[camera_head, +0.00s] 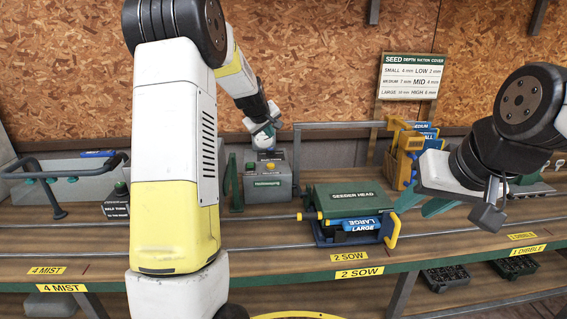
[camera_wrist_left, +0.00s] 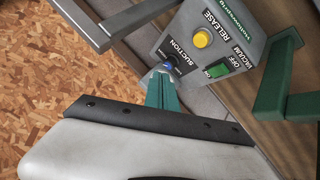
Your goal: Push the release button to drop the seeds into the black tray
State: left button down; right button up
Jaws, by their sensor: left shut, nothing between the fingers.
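The grey control box (camera_head: 267,180) stands at the back of the bench. In the left wrist view, its top has a yellow RELEASE button (camera_wrist_left: 202,39), a blue SUCTION control (camera_wrist_left: 168,66) and a green VACUUM switch (camera_wrist_left: 217,70) by the word OFF. My left gripper (camera_head: 265,143) is over the box, shut and empty. In the wrist view its teal fingertips (camera_wrist_left: 160,78) are beside the SUCTION control, apart from the yellow button; contact is unclear. The green seeder head (camera_head: 348,194) sits in front right. No black tray shows clearly under it. My right gripper (camera_head: 424,203) has its teal fingers apart.
Orange and blue plates (camera_head: 408,150) stand in a rack behind the seeder head. Black trays (camera_head: 447,277) lie on the lower shelf. A green bracket (camera_wrist_left: 275,80) stands beside the control box. My left arm hides part of the bench.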

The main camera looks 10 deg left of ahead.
aim_at(270, 166)
pick_arm(q)
jog(key=shift+f, duration=4.4)
jog(key=shift+f, duration=0.45)
jog(key=shift+s+f, duration=0.1)
jog(key=shift+f, duration=0.5)
jog(key=shift+r, duration=1.05)
jog(key=shift+r, duration=2.5)
